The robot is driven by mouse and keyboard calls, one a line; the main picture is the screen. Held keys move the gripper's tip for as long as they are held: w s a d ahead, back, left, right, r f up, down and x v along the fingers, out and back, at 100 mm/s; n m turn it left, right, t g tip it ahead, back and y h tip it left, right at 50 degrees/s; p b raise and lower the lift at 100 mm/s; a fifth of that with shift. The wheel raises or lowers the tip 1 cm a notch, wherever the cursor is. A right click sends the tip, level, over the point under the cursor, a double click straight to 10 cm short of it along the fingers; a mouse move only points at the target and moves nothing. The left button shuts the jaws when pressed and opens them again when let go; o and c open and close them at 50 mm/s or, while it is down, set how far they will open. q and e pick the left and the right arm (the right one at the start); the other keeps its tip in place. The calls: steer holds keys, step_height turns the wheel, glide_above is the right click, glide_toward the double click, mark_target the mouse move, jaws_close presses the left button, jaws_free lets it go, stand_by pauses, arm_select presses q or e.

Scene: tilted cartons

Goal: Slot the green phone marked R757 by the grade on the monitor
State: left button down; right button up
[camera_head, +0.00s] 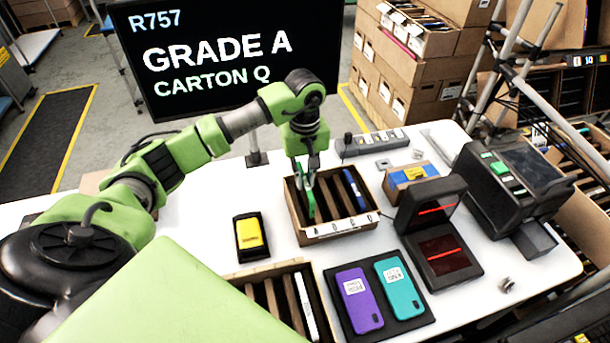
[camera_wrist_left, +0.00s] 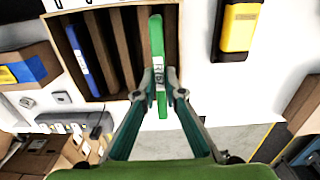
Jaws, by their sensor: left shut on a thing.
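The monitor (camera_head: 215,50) reads R757, GRADE A, CARTON Q. My left gripper (camera_head: 306,172) is shut on the green phone (camera_head: 311,204), over the leftmost slot of the back carton (camera_head: 335,232). The phone stands on edge, its lower part at that slot; I cannot tell how deep it sits. In the left wrist view the fingers (camera_wrist_left: 159,80) pinch the green phone (camera_wrist_left: 156,40) near its white label, only partly readable. A blue phone (camera_head: 355,190) stands in the carton's rightmost slot. The carton's marking is too small to read. My right gripper is not in view.
A second slotted carton (camera_head: 240,275) at the front holds a white phone (camera_head: 304,305). A dark tray (camera_head: 376,331) bears purple (camera_head: 358,305) and teal (camera_head: 399,287) phones. A black scanner (camera_head: 445,262) stands right.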

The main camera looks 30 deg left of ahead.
arm_select(q)
steer(key=shift+f+b, duration=0.7)
steer(key=shift+f, duration=0.75)
step_height(320, 180, down, 3)
steer(key=b, duration=0.3)
steer(key=shift+f, duration=0.2)
steer(key=shift+f+b, duration=0.3)
steer(key=shift+b, duration=0.2)
steer(key=shift+f+b, duration=0.35)
steer(key=shift+b, duration=0.05)
steer(key=c, duration=2)
jaws_free()
